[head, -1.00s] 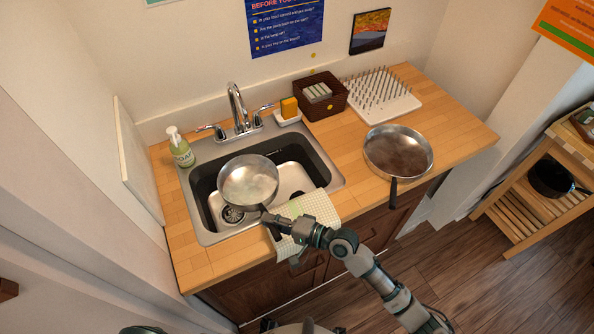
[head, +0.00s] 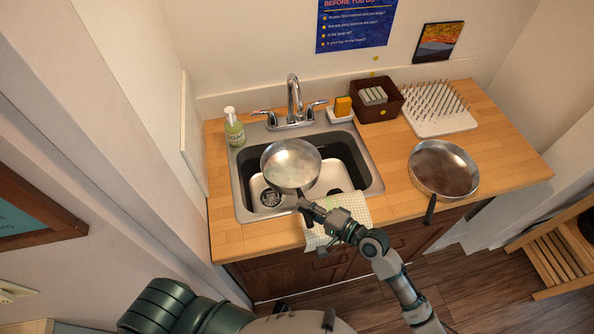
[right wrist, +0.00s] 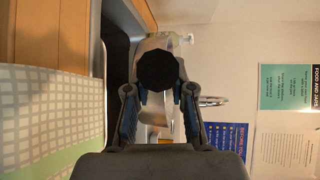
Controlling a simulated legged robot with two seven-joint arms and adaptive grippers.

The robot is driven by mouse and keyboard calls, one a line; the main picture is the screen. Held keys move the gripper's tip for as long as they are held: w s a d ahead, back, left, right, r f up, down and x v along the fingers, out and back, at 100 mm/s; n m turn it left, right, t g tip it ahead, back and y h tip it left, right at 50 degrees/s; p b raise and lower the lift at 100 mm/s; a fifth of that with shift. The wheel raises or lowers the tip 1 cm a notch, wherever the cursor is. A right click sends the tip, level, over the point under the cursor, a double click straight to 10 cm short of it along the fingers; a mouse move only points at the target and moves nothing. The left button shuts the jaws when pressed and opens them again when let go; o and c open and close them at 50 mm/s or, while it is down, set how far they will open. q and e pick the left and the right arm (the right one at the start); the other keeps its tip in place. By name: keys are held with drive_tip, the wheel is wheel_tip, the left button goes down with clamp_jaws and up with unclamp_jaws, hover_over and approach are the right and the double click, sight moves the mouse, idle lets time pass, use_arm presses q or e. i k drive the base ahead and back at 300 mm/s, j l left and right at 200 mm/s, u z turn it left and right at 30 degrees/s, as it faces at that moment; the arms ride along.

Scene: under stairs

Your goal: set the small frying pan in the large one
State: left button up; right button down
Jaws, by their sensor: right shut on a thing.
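The small frying pan (head: 291,164) is a shiny metal pan, held over the sink in the head view. My right gripper (head: 304,206) is shut on its dark handle near the sink's front edge. In the right wrist view the handle's round black end (right wrist: 157,70) sits between the fingers, with part of the metal pan behind it. The large frying pan (head: 443,168) rests on the wooden counter right of the sink, its dark handle pointing toward the front edge. My left gripper is not in view.
The sink (head: 239,190) has a faucet (head: 293,100) behind it and a soap bottle (head: 234,128) at its back left. A checkered cloth (head: 350,212) hangs over the front edge. A brown basket (head: 378,102) and a spiked drying rack (head: 438,122) stand behind the large pan.

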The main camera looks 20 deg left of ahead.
sight(442, 188)
drive_tip(key=i+l+z, duration=0.3)
drive_tip(key=l, duration=0.3)
drive_tip(key=i+l+z, duration=0.3)
drive_tip(key=i+l, duration=0.2)
